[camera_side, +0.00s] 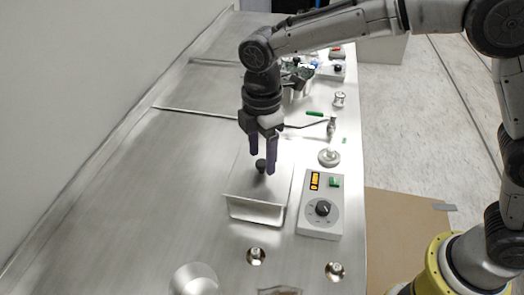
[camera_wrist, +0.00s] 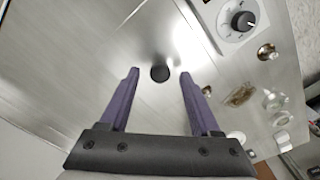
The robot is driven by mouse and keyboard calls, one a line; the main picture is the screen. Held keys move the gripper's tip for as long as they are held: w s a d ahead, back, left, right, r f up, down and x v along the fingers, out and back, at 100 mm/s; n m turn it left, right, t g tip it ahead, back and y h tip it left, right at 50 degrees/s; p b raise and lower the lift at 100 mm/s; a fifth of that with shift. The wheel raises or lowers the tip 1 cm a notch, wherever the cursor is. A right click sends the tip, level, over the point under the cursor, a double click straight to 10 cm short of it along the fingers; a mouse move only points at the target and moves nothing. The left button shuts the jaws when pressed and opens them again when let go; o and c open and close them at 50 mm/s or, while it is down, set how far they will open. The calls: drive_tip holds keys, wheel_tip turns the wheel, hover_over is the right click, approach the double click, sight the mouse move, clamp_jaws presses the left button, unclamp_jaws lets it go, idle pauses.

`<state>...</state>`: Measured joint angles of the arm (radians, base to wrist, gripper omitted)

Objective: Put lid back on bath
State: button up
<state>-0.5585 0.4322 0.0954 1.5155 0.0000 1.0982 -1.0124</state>
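The lid (camera_side: 243,181) is a shiny steel panel with a bent front edge and a small black round knob (camera_side: 260,165) on top. The knob also shows in the wrist view (camera_wrist: 160,74), just beyond the gap between my fingertips. My gripper (camera_side: 262,160) has purple fingers pointing down over the lid, around or just above the knob. In the wrist view my gripper (camera_wrist: 157,73) is open, with clear space on both sides of the knob. The bath's opening is not visible, and I cannot tell whether the lid is seated on it.
A white control box (camera_side: 322,208) with a black dial and green switch stands just right of the lid. Metal fittings (camera_side: 256,256) and a round clear vessel (camera_side: 194,279) are in front. Fittings and equipment line the right side behind. The steel bench left is clear.

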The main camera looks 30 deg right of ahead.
sight(262, 162)
wheel_tip(262, 162, up, 13)
drive_tip(key=shift+r, duration=0.15)
idle(0.6)
drive_tip(key=s+d+r+m+t, duration=0.1)
drive_tip(key=s+d+r+m, duration=0.1)
drive_tip(key=s+d+m, duration=0.35)
drive_tip(key=s+d+r+m+t, duration=0.1)
drive_tip(key=s+d+r+m, duration=0.15)
drive_tip(key=d, duration=0.65)
drive_tip(key=s+d+f+m+t, duration=0.1)
drive_tip(key=s+d+f+m, duration=0.3)
drive_tip(key=s, duration=0.3)
drive_tip(key=s+d+f+m+t, duration=0.2)
drive_tip(key=s+d+f+m, duration=0.3)
drive_tip(key=s, duration=0.3)
drive_tip(key=shift+d+m+t, duration=0.3)
drive_tip(key=shift+d+m, duration=0.2)
drive_tip(key=shift+d, duration=0.1)
drive_tip(key=shift+s+f, duration=0.1)
